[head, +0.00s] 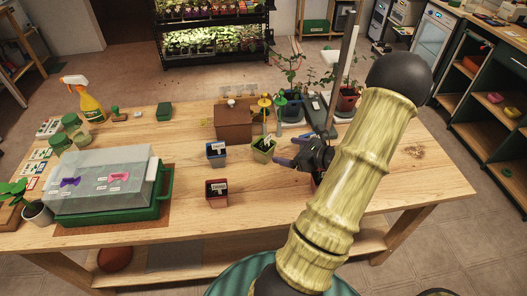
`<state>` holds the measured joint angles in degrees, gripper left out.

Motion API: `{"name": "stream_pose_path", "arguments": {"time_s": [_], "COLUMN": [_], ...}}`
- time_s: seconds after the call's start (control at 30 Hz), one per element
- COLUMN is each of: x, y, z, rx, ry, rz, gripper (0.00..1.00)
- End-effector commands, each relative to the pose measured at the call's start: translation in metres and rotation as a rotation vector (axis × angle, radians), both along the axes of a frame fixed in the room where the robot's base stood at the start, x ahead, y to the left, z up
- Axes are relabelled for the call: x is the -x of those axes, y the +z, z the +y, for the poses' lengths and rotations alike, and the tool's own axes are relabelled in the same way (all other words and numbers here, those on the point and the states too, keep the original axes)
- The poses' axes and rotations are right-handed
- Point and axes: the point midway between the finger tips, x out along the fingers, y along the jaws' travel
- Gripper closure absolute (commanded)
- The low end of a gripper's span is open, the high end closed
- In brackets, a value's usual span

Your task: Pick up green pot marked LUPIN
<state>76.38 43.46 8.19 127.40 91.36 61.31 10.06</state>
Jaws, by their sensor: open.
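A small light-green pot (262,156) with dark soil and a pale tag stands on the wooden table, near its middle. The lettering on its tag is too small to read. My gripper (280,153) is open and comes in from the right, with its dark fingers close to the right side of the green pot. I cannot tell whether a finger touches it.
A blue pot (216,155) and a red pot (217,198) stand left of the green pot. A brown box (233,124) and yellow-topped stakes (265,101) are close behind it. A covered green tray (165,191) fills the left.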

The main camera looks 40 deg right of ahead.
Motion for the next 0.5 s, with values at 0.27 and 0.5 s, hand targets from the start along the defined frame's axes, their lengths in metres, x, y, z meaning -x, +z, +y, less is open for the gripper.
{"name": "stream_pose_path", "arguments": {"time_s": [0.27,0.5], "x": [-0.045,-0.069], "y": [-0.019,-0.029], "z": [0.012,0.017], "rx": [-0.002,0.0], "ry": [0.003,0.001], "rz": [0.001,0.0], "gripper": [0.15,0.15]}}
